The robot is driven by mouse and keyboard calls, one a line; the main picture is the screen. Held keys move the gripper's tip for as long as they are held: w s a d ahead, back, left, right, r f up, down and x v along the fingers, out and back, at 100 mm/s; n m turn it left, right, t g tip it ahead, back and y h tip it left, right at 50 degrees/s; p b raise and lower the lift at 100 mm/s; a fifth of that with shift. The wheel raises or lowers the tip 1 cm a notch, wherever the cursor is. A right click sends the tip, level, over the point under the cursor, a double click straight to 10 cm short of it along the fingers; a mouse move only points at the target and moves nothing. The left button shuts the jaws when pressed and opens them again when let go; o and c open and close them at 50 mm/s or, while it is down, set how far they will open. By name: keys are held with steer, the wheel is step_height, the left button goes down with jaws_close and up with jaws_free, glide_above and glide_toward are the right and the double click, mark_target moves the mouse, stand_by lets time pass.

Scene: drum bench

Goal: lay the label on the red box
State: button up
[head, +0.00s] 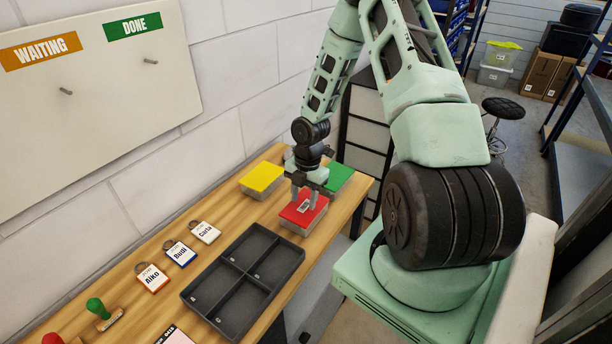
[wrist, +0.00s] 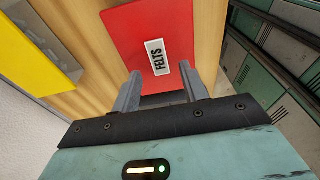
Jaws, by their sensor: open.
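The red box (head: 291,221) stands on the wooden bench near its far right end, and its red lid (wrist: 125,30) fills the middle of the wrist view. A small white label reading FELTS (wrist: 157,57) lies on the red lid, slightly turned; it also shows in the head view (head: 305,206). My gripper (wrist: 159,82) is open and empty just above the lid, its fingers apart on either side of the label's near end. I cannot tell whether the fingertips touch the lid.
A yellow-lidded box (head: 261,177) and a green-lidded box (head: 338,176) stand close by. A dark divided tray (head: 243,283) lies nearer, with name tags (head: 180,253) and a green-handled stamp (head: 97,308) along the bench. A board (head: 85,95) hangs on the wall.

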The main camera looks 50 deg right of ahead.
step_height(320, 180, up, 21)
steer(key=d+p, duration=0.2)
steer(key=p, duration=0.2)
steer(key=shift+d+r, duration=0.2)
steer(key=shift+d, duration=0.05)
stand_by(0.6)
steer(key=shift+w, duration=0.1)
stand_by(0.8)
